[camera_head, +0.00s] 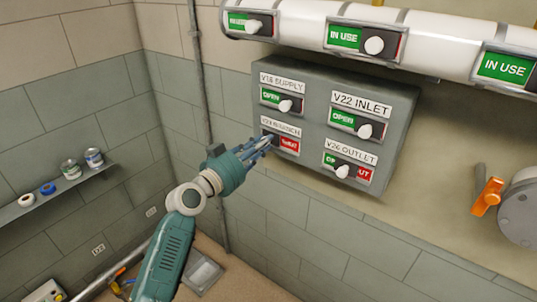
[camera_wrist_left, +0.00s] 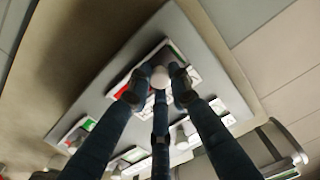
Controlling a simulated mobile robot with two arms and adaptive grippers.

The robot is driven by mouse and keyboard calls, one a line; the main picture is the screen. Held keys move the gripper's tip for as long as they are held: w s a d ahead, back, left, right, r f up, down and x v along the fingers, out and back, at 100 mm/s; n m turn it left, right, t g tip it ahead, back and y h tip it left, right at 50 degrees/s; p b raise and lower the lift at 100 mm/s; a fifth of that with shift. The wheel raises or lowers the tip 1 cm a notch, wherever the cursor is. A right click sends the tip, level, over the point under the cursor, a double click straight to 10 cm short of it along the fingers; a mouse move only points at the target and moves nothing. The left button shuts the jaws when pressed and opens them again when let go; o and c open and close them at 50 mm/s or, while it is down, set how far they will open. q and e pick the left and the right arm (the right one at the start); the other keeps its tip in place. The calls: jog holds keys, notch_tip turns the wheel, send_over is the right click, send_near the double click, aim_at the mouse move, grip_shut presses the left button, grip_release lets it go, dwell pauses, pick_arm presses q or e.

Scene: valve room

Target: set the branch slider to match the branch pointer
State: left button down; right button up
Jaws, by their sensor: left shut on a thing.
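The branch slider (camera_head: 289,146) is the lower-left one on the grey panel (camera_head: 317,85). Its label is partly hidden by my fingers. A red field shows at its right side. My left gripper (camera_head: 267,142) comes in from the lower left and is shut on the slider's knob. In the left wrist view the pale round knob (camera_wrist_left: 160,77) sits between my dark fingers (camera_wrist_left: 158,90), with red showing beside it. I cannot make out which thing is the branch pointer. My right gripper is not in view.
The V18 supply knob (camera_head: 285,106) and V22 inlet knob (camera_head: 365,131) sit right, showing green OPEN. The V26 outlet knob (camera_head: 342,171) sits mid-track between green and red. A white pipe (camera_head: 412,44) with IN USE sliders runs above. An orange handle (camera_head: 487,196) is at the right.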

pick_arm(q)
jog(key=shift+w+a, duration=0.1)
jog(key=shift+a, duration=0.05)
jog(key=c, duration=1.6)
grip_release()
jog(key=shift+w+a+f, duration=0.1)
jog(key=shift+a, duration=0.05)
jog(key=shift+o, duration=0.2)
jog(key=v, duration=1.2)
jog(key=shift+f, duration=0.1)
